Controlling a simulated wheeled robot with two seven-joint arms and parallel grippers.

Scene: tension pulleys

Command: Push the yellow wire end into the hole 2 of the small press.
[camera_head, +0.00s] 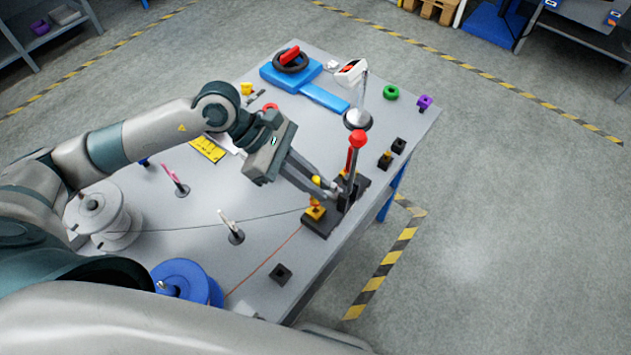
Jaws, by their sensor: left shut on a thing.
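The small press (319,222) stands near the right front edge of the table, with a dark base and an upright lever topped by a red knob (357,139). My left gripper (328,190) reaches in from the left, its fingers shut low beside the lever. A small yellow piece, seemingly the yellow wire end (317,180), shows at its fingertips. A yellow-orange part (315,212) sits on the press base just below. The holes are too small to tell apart, and the fingers partly cover the press. My right gripper is not in view.
A dark wire and an orange wire (264,261) run leftward from the press area to a white spool (103,215) and a blue spool (188,284). Thin upright stands, a lamp (357,118) and small black blocks (281,274) stand around on the table.

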